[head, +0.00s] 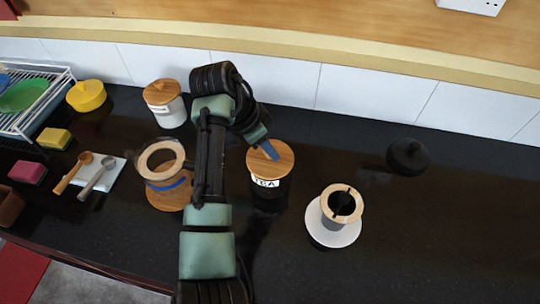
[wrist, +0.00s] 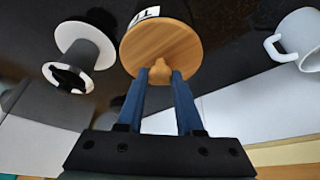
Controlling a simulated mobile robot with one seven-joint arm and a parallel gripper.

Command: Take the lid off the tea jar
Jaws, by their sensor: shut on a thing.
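The dark tea jar (head: 268,196) with a white TEA label stands on the black counter, right of my arm in the head view. Its round wooden lid (head: 284,158) is over the jar's mouth; I cannot tell whether there is a small gap beneath it. In the wrist view the lid (wrist: 160,42) fills the upper middle, with part of the label (wrist: 146,14) at its edge. My gripper (wrist: 158,76) has its blue fingers shut on the lid's wooden knob (wrist: 160,70). In the head view the gripper (head: 270,151) comes down from the upper left, hiding the knob.
A cup with a wooden ring (head: 351,206) on a white saucer (head: 333,236) stands at right. A black object (head: 408,156) is behind it. A wood-collared vessel (head: 168,194) and lidded white jar (head: 170,112) stand left. A white mug (wrist: 297,38) shows in the wrist view.

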